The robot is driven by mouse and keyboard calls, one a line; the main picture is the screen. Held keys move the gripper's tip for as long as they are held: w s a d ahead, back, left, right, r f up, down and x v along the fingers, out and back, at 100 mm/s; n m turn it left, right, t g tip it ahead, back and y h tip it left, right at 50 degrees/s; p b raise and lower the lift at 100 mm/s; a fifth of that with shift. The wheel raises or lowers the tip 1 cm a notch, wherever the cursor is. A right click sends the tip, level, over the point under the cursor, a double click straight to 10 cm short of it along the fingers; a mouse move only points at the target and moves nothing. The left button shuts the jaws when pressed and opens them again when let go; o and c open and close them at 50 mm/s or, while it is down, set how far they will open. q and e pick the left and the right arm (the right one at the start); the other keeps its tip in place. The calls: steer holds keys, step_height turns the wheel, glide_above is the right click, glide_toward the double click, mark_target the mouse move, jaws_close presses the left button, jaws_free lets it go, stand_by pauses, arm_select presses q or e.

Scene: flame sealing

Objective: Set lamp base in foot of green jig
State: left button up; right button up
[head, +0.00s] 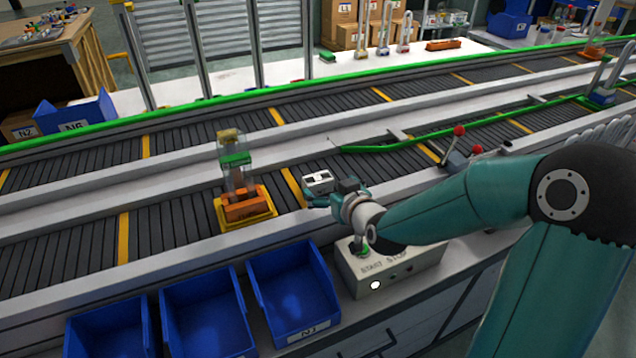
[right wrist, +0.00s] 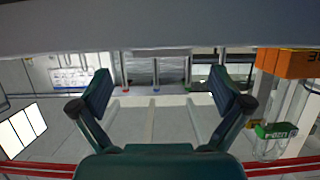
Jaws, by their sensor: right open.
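An upright fixture with a green block (head: 236,159) stands on the near conveyor. It has an orange block (head: 245,207) at the foot in a yellow tray (head: 268,213), clear parts above and a yellow piece on top. The orange block (right wrist: 287,63) and green block (right wrist: 276,131) also show at the right of the right wrist view, which looks upside down. I cannot pick out the lamp base for certain. My right gripper (head: 328,193) is to the right of the fixture, apart from it. In the right wrist view its fingers (right wrist: 163,92) are open and empty.
Blue bins (head: 293,290) and a START/STOP box (head: 392,268) line the near edge. A green rail (head: 420,145) and red-knobbed levers (head: 458,143) are to the right. The belt left of the fixture is clear.

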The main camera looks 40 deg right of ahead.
mark_target(320, 181)
steer(key=shift+p+x, duration=0.7)
steer(key=shift+x, duration=2.55)
steer(key=shift+a, duration=0.15)
steer(key=c, duration=1.4)
